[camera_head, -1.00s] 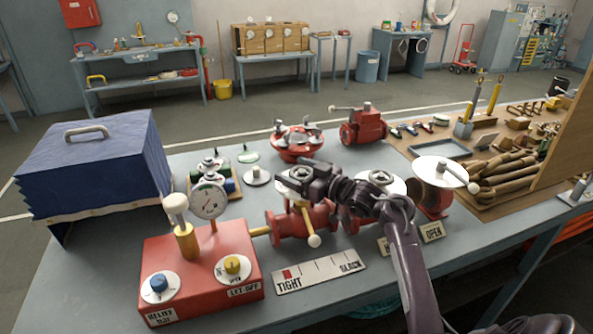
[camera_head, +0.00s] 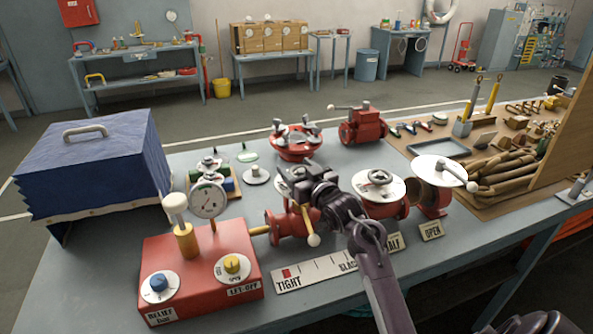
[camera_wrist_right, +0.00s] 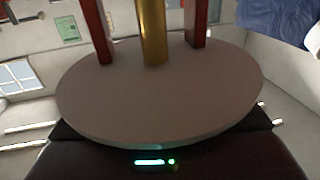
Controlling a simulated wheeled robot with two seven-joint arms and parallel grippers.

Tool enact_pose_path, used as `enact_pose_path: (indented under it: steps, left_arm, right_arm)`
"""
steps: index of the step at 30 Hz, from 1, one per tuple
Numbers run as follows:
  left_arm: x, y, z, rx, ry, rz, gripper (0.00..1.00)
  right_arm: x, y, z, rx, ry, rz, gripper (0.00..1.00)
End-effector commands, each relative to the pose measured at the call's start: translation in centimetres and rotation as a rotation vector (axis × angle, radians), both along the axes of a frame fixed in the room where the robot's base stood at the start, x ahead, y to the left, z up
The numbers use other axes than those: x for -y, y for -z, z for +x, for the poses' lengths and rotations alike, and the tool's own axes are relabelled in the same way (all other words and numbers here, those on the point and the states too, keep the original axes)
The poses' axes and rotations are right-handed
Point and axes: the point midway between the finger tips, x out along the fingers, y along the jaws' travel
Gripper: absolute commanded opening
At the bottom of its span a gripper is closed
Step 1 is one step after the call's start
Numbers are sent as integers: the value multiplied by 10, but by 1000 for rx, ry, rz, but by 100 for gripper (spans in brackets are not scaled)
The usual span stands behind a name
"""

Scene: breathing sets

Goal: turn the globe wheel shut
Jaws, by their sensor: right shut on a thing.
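The red globe valve (camera_head: 283,224) stands behind the lettered strip, with a white disc (camera_head: 284,174) at its top. My right gripper (camera_head: 304,188) is at this disc and shut on the globe wheel, which it mostly hides. In the right wrist view a big pale disc (camera_wrist_right: 160,95) fills the middle, with two red posts and a brass stem (camera_wrist_right: 153,30) at its far side. The lettered strip (camera_head: 322,271) has a red marker (camera_head: 287,273) by TIGHT. My left gripper is not in view.
A red box (camera_head: 200,268) with a gauge (camera_head: 207,200) and two knobs stands at the left. More red valves, one with a white disc (camera_head: 365,186), stand to the right. A blue-covered case (camera_head: 92,165) is at the far left. A wooden board with tools fills the right.

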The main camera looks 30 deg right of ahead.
Motion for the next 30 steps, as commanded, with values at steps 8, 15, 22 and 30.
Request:
enact_pose_path:
  steps: [8, 15, 22, 30]
  left_arm:
    - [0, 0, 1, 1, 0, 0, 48]
    - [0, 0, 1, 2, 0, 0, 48]
    - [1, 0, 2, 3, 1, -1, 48]
    - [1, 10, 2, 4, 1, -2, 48]
  right_arm:
    - [1, -1, 0, 1, 17, 1, 38]
    - [1, -1, 0, 1, 16, 1, 79]
    - [0, -1, 0, 0, 15, 1, 82]
    - [0, 3, -19, -1, 15, -1, 82]
